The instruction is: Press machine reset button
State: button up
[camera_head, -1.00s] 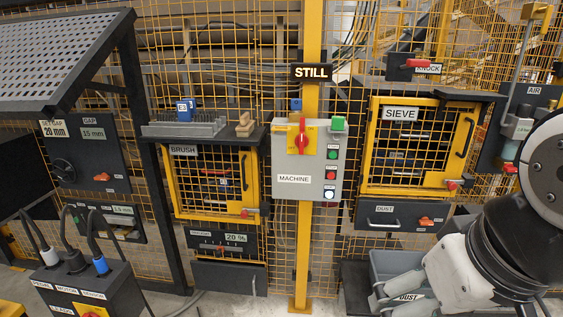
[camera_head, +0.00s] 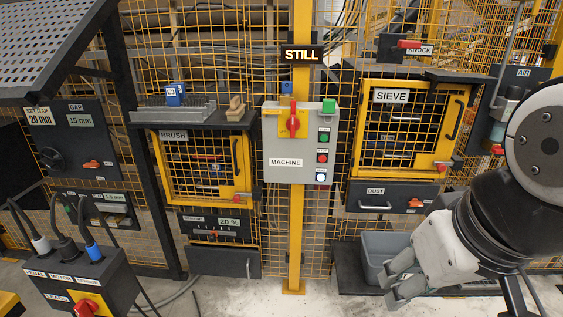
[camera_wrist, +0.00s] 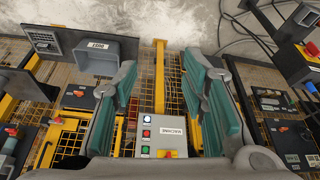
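The grey machine box (camera_head: 290,165), labelled MACHINE, is mounted on the yellow post. Its right side has a column of a green button (camera_head: 324,137), a red button (camera_head: 322,156) and a white lit button (camera_head: 320,176); their small labels are too small to read. A red rotary switch (camera_head: 293,122) sits on a yellow plate. In the wrist view the box (camera_wrist: 172,128) appears upside down between the fingers, farther off, with the white button (camera_wrist: 148,119) showing. My gripper (camera_head: 396,287) is low right of the box, apart from it. Its teal-padded fingers (camera_wrist: 160,75) are open and empty.
The brush cage (camera_head: 160,180) is left of the post and the sieve cage (camera_head: 358,130) right of it. A grey bin (camera_head: 372,262) stands beside my gripper. A black control box (camera_head: 75,280) with cables is at lower left. The floor before the post is clear.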

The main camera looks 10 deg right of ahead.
grip_shut()
dwell(1.1)
